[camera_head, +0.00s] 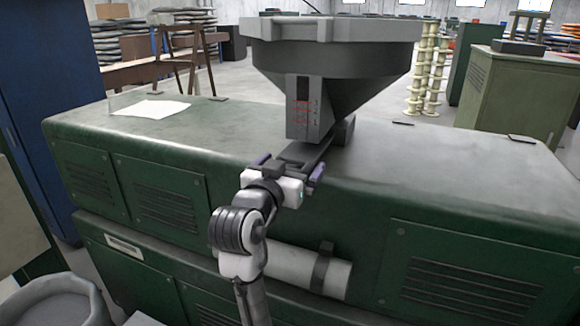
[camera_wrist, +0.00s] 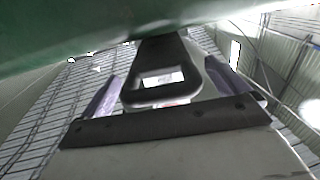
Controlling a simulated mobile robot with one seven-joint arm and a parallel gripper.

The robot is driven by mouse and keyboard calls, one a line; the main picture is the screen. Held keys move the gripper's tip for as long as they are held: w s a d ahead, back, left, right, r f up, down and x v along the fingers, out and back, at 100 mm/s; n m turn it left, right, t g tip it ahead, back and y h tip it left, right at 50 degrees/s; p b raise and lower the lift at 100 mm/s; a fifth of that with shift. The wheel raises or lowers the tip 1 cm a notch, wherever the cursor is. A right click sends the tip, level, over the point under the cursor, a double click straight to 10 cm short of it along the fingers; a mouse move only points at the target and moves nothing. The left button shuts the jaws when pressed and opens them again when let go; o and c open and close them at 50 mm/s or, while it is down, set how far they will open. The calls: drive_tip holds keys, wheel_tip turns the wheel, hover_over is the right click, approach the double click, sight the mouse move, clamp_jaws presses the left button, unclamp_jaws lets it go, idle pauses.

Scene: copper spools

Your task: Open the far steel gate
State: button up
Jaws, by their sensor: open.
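A grey hopper (camera_head: 330,65) stands on the green machine, its narrow chute pointing down. A flat dark steel gate (camera_head: 308,151) sticks out from under the chute toward my gripper. I cannot tell whether it is the far gate or how far it is drawn out. In the wrist view its dark looped handle (camera_wrist: 133,93) lies between my two purple fingers. My gripper (camera_head: 290,166) is open around the handle, low over the machine's top; it also shows in the wrist view (camera_wrist: 165,86). I see a gap beside the fingers, so the handle looks unclamped.
The green machine (camera_head: 190,135) fills the front, its top mostly clear. White paper (camera_head: 152,109) lies at its back left. A blue cabinet (camera_head: 60,100) stands left, an olive cabinet (camera_head: 510,95) right. Pale spools (camera_head: 425,75) stand behind. A grey bin (camera_head: 55,302) is at lower left.

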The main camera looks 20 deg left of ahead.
drive_tip(key=shift+s, duration=0.15)
drive_tip(key=s+b, duration=0.3)
drive_tip(key=s, duration=1)
drive_tip(key=shift+s+a, duration=0.25)
drive_tip(key=shift+s, duration=0.05)
drive_tip(key=shift+a+r, duration=0.1)
